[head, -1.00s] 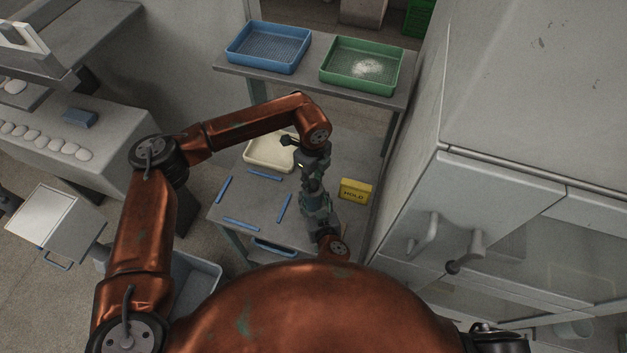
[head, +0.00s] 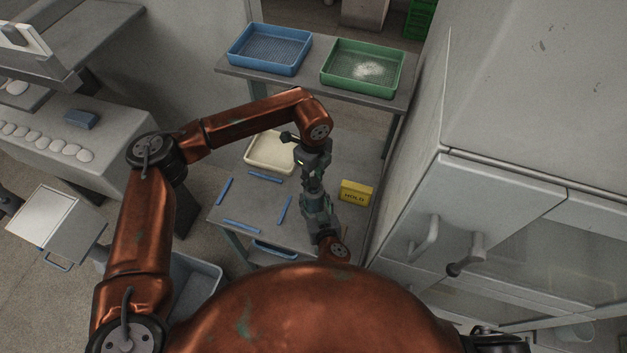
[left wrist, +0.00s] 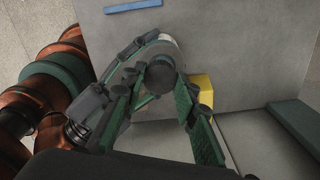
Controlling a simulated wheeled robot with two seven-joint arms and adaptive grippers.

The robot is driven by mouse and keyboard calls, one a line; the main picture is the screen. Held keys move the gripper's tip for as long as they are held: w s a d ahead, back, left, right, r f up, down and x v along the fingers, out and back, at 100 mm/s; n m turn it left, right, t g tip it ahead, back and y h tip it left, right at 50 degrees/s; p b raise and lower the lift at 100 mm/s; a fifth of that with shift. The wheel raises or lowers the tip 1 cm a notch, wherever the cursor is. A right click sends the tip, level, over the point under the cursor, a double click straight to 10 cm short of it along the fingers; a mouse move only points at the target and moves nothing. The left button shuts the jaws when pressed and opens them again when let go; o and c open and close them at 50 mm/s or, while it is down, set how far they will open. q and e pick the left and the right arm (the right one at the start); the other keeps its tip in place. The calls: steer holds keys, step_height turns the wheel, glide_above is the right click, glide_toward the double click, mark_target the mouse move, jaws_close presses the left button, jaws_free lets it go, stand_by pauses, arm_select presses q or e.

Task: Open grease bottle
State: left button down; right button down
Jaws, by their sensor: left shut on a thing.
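The grease bottle shows from above in the left wrist view as a pale round body (left wrist: 172,52) with a dark round cap (left wrist: 160,73). My left gripper (head: 316,186) points down over it in the head view; in the left wrist view its green-padded fingers are shut on the cap. My right gripper (left wrist: 172,68) comes in from the left in the left wrist view, with its fingers around the bottle body, apparently shut on it. In the head view the bottle is hidden by the grippers. I cannot tell whether the cap is loose.
Below the grippers is a grey table (head: 262,215) with several blue strips, a cream tray (head: 270,168) and a yellow HOLD block (head: 356,193). A shelf behind bears a blue tray (head: 268,68) and a green tray (head: 340,84). A grey cabinet (head: 470,210) stands close on the right.

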mark_target(313, 181)
steer(key=shift+s+d+f, duration=0.1)
steer(key=shift+d+f, duration=0.05)
steer(key=shift+f, duration=0.3)
arm_select(q)
steer(key=shift+r, duration=1.95)
arm_select(e)
steer(key=c, duration=1.5)
jaws_free()
arm_select(q)
steer(key=shift+w, duration=0.1)
arm_select(e)
steer(key=o, duration=0.5)
steer(key=shift+r, duration=0.15)
steer(key=shift+o, duration=0.3)
steer(key=shift+r, duration=0.15)
